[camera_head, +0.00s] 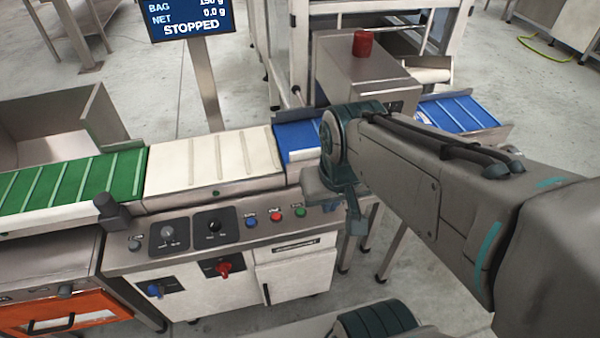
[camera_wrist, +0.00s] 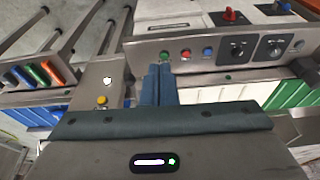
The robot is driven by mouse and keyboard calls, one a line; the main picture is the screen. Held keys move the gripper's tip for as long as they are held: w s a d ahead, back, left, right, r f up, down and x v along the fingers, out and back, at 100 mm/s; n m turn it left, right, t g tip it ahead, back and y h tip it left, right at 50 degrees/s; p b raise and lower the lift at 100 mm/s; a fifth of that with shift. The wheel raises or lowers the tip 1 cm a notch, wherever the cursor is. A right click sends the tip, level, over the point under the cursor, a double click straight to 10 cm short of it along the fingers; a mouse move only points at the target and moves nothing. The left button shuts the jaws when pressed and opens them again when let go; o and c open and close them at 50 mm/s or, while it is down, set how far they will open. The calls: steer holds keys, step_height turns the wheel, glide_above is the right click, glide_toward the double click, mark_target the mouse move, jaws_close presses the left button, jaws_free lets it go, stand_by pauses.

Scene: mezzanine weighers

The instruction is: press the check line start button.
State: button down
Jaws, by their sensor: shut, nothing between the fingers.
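The control panel (camera_head: 130,262) has a blue button (camera_head: 251,222), a red button (camera_head: 276,216) and a green button (camera_head: 300,212) in a row. Their labels are too small to read. In the wrist view the row appears reversed: green button (camera_wrist: 164,56), red button (camera_wrist: 186,54), blue button (camera_wrist: 208,52). My gripper (camera_head: 358,226) is at the right end of the panel, right of the green button. In the wrist view my gripper (camera_wrist: 160,68) is shut and empty, its fingertips overlapping the panel edge just below the green button. I cannot tell contact.
A display (camera_head: 190,22) reads STOPPED. A yellow button (camera_wrist: 102,100) shows in the wrist view.

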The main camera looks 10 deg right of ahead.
steer(key=shift+a, duration=0.1)
steer(key=w+a+f+m+y+b, duration=0.2)
steer(key=w+a+f+m+y, duration=0.35)
steer(key=w+f+m, duration=0.35)
steer(key=w+d+f+m+t, duration=0.4)
steer(key=w+d+f+m, duration=0.2)
steer(key=w+f+m, duration=0.3)
steer(key=shift+w+d+y+b, duration=0.3)
steer(key=shift+w+y, duration=0.05)
steer(key=shift+w, duration=0.55)
